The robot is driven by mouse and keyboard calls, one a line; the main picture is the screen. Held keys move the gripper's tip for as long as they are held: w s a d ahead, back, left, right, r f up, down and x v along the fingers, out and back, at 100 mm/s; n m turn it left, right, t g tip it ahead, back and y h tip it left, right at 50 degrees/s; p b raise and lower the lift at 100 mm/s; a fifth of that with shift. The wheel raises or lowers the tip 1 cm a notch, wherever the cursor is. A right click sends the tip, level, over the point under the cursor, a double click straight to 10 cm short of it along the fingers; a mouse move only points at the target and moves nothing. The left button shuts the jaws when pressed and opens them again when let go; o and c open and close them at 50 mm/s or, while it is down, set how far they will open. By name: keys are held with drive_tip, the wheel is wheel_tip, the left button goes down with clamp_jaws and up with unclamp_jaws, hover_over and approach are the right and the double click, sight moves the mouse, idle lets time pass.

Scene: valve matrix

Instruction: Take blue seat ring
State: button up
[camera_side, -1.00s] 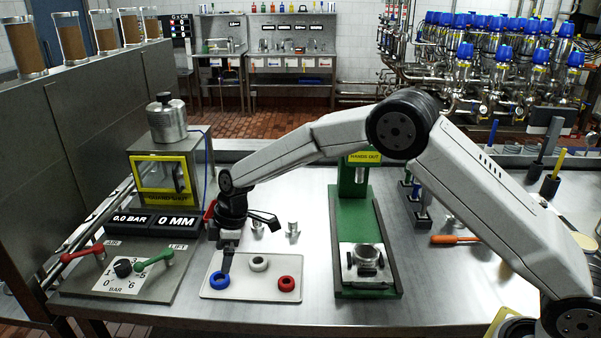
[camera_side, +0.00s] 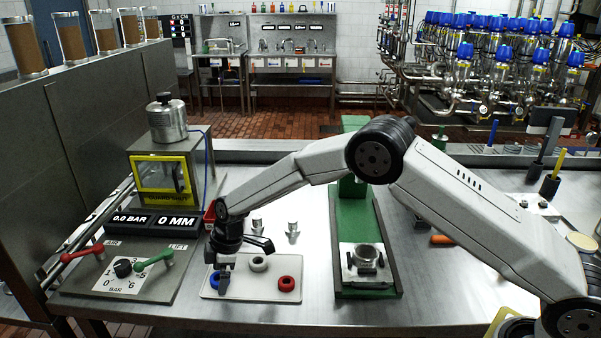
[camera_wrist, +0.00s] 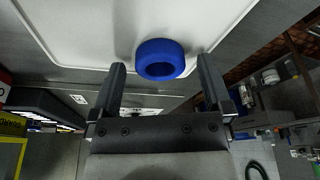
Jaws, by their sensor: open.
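The blue seat ring (camera_wrist: 160,59) lies on the white tray (camera_wrist: 75,30) in the wrist view, near the tray's edge. In the side view the blue ring (camera_side: 216,282) is partly hidden behind my gripper (camera_side: 221,278), which is low over the tray's left part. In the wrist view my gripper (camera_wrist: 161,82) is open, with one finger on each side of the ring. Nothing is held; I cannot tell whether a finger touches the ring. A white ring (camera_side: 258,264) and a red ring (camera_side: 287,284) lie on the same tray to the right.
A green press stand (camera_side: 357,225) with a metal fixture stands right of the tray. To the left is a panel with a red lever (camera_side: 82,253) and a green lever (camera_side: 154,260). Small metal parts (camera_side: 292,230) stand behind the tray.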

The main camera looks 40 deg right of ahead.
drive_tip(key=shift+c, duration=0.2)
idle(0.3)
drive_tip(key=c, duration=1.3)
drive_tip(key=shift+o, duration=0.2)
drive_tip(key=shift+r, duration=0.15)
drive_tip(key=shift+r, duration=0.55)
drive_tip(key=s+d+r, duration=0.4)
drive_tip(key=s+r, duration=0.7)
drive_tip(key=s, duration=0.2)
drive_tip(key=shift+s+r, duration=0.2)
drive_tip(key=shift+r, duration=0.1)
